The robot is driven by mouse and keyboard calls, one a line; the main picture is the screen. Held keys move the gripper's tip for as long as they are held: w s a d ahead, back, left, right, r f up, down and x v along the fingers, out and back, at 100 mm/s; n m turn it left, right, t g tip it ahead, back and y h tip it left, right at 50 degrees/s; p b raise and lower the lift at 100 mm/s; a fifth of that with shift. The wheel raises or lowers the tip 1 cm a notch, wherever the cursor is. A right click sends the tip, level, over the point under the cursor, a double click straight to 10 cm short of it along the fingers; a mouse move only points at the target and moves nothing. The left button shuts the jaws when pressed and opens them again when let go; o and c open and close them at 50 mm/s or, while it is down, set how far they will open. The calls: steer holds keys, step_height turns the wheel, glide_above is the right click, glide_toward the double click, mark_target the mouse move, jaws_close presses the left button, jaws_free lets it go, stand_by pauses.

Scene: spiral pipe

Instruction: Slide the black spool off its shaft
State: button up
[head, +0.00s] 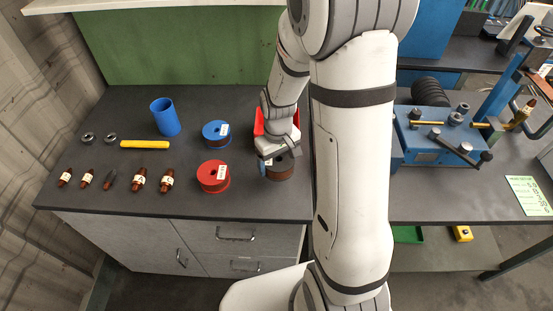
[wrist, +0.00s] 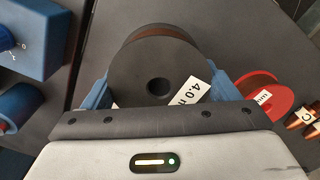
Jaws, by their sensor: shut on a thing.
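The black spool (wrist: 140,68) has a brown winding between black flanges and a white label reading "4.0". In the wrist view it sits between the two blue fingers of my gripper (wrist: 160,90), which is shut on it from both sides. Its centre hole looks dark, and I see no shaft through it. In the head view the black spool (head: 282,172) is at the bench's front edge, partly covered by my gripper (head: 277,161). I cannot tell whether it touches the bench top.
A red spool (head: 213,177) and a blue spool (head: 216,133) lie left of my gripper. A red bin (head: 260,122) is just behind it. A blue machine (head: 440,140) is on the right bench.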

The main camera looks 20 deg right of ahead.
steer(key=shift+f+b, duration=1.7)
steer(key=shift+f, duration=0.9)
steer(key=o, duration=0.9)
step_height(320, 180, up, 8)
steer(key=shift+f, duration=0.1)
